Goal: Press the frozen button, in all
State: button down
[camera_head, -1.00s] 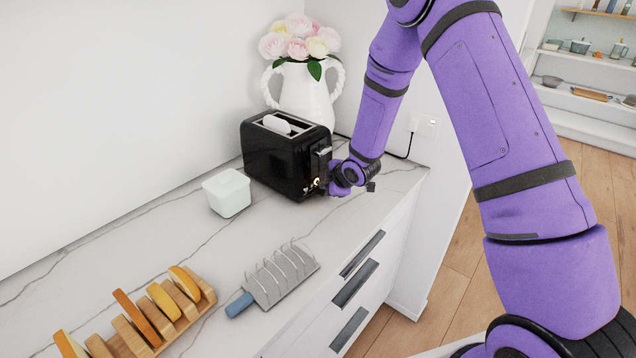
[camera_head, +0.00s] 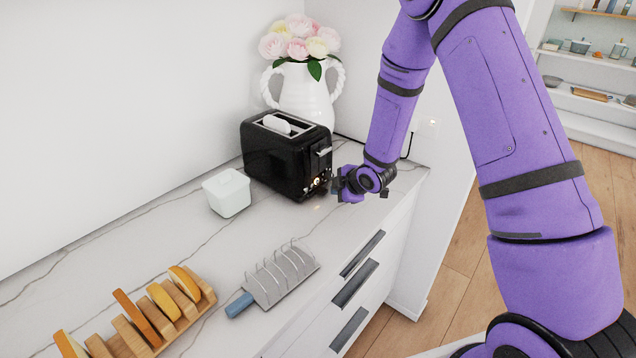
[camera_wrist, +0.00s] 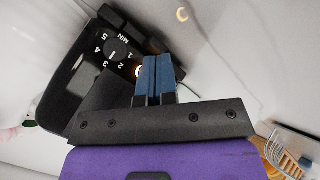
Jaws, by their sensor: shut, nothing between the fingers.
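The black toaster (camera_head: 285,155) stands on the counter with a pale slice in its slot. Its control end, with a lever and small lit controls (camera_head: 318,183), faces right. In the wrist view the toaster panel (camera_wrist: 110,65) shows a numbered dial (camera_wrist: 117,50) marked MIN and a warm glow (camera_wrist: 139,72) beside the fingers. I cannot read a frozen label; that button is not clearly seen. My gripper (camera_head: 335,187) is shut and empty, just right of the panel, with a small gap in the head view. Its blue fingers (camera_wrist: 158,76) partly cover the view of the panel's edge.
A toast rack (camera_head: 280,275) and a wooden rack with slices (camera_head: 140,320) lie nearer. The counter right of the toaster is clear.

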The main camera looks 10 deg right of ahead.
jog(key=shift+s+d, duration=0.65)
jog(key=shift+s, duration=0.2)
jog(key=shift+r, duration=0.25)
jog(key=s+d+r+m+h, duration=0.25)
jog(key=s+r+m, duration=0.25)
jog(key=r, duration=0.8)
jog(key=s+d+r+m+h, duration=0.2)
jog(key=s+d+r+m, duration=0.3)
jog(key=r, duration=0.7)
jog(key=s+a+r+m+g, duration=0.1)
jog(key=s+r+m, duration=0.2)
jog(key=s, duration=1)
jog(key=s+a+r+m+g, duration=0.1)
jog(key=s+r+m, duration=0.3)
jog(key=s, duration=0.9)
notch_tip(320, 180, up, 3)
jog(key=shift+a+r+g+y, duration=0.15)
jog(key=shift+g+y, duration=0.3)
jog(key=shift+g, duration=0.05)
